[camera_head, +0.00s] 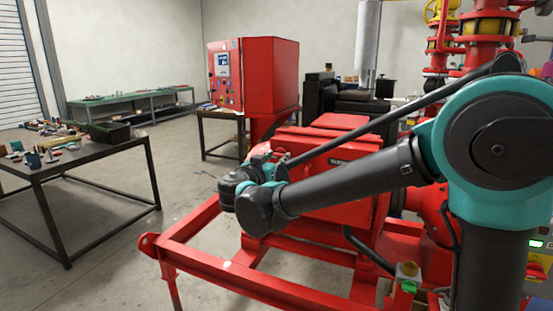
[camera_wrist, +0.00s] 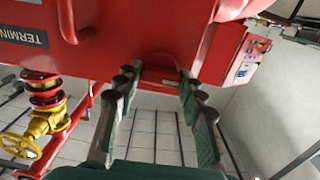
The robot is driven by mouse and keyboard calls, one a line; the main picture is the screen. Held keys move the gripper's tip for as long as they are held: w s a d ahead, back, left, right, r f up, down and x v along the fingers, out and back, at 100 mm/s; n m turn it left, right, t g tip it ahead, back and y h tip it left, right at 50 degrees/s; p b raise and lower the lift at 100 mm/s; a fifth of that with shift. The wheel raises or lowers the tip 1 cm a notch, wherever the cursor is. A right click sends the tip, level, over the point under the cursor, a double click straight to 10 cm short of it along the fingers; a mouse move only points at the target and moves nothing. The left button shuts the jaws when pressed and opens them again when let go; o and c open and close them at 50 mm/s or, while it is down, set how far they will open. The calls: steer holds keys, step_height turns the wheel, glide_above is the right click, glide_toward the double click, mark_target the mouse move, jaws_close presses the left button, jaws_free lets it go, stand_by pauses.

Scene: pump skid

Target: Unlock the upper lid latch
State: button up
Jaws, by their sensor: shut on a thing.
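The red terminal box (camera_head: 335,150) stands on the red skid, with its lettered plate partly covered by my arm. In the wrist view, the box (camera_wrist: 110,40) fills the top, with a plate reading "TERMIN" at upper left. My gripper (camera_wrist: 160,77) reaches the box's edge, its two fingers on either side of a small red rounded part, which looks like the upper lid latch (camera_wrist: 158,73). The fingers are shut on it, though the exact contact is hard to see. In the head view, my wrist hides the fingers and the latch.
A red control cabinet (camera_head: 255,75) stands behind the box. A dark table (camera_head: 75,155) with small parts is at left, and a green bench (camera_head: 130,100) lies farther back. The red skid frame (camera_head: 210,258) runs in front. A yellow handwheel (camera_wrist: 20,146) shows at left in the wrist view.

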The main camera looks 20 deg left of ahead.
steer(key=shift+c, duration=0.7)
steer(key=shift+n, duration=0.3)
steer(key=n, duration=0.3)
steer(key=shift+n, duration=0.4)
steer(key=n, duration=0.4)
steer(key=shift+n, duration=0.3)
steer(key=n, duration=0.8)
steer(key=shift+a+n, duration=0.1)
steer(key=shift+n, duration=0.2)
steer(key=o, duration=1.2)
steer(key=shift+c, duration=0.2)
